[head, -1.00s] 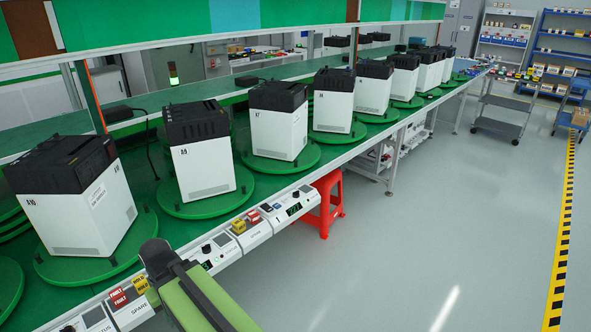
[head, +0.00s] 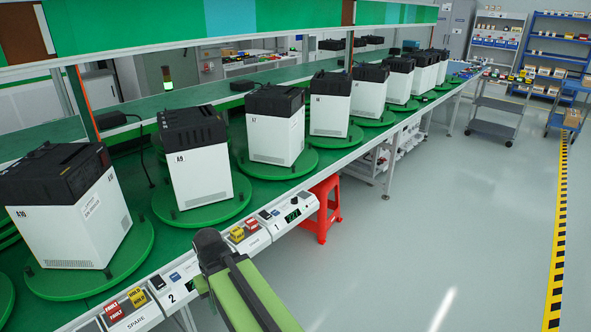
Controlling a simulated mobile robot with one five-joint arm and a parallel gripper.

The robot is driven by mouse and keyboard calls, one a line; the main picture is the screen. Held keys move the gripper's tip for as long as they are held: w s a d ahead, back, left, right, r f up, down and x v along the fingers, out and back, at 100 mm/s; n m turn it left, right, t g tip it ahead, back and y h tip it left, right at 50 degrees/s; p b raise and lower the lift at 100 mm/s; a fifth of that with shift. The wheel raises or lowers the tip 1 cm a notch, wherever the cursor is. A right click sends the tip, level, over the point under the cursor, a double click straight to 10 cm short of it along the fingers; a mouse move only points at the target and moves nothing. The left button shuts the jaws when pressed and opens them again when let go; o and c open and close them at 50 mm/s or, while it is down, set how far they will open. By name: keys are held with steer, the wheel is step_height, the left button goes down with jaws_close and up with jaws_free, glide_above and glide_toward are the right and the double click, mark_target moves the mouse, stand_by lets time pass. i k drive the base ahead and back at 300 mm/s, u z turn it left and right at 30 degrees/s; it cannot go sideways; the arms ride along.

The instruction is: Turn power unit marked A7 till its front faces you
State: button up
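The power unit marked A7 (head: 276,142) is a white box with a black top. It stands upright on a round green turntable (head: 302,164), third from the left in the row. A broad white face with the A7 label at its upper left shows towards me, with a narrower side to its right. I cannot tell which face is its front. My green and black arm reaches up from the bottom edge and its dark rounded end lies below the line's front edge, apart from A7. No gripper fingers show.
Units A9 (head: 200,170) and A10 (head: 75,222) stand on turntables to the left, and several more recede to the right. A front control strip carries red and yellow blocks and a green display (head: 292,215). A red stool (head: 321,208) stands under the edge.

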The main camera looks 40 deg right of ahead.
mark_target(307, 161)
steer(key=z, duration=0.05)
steer(key=i, duration=0.95)
steer(key=u, duration=0.05)
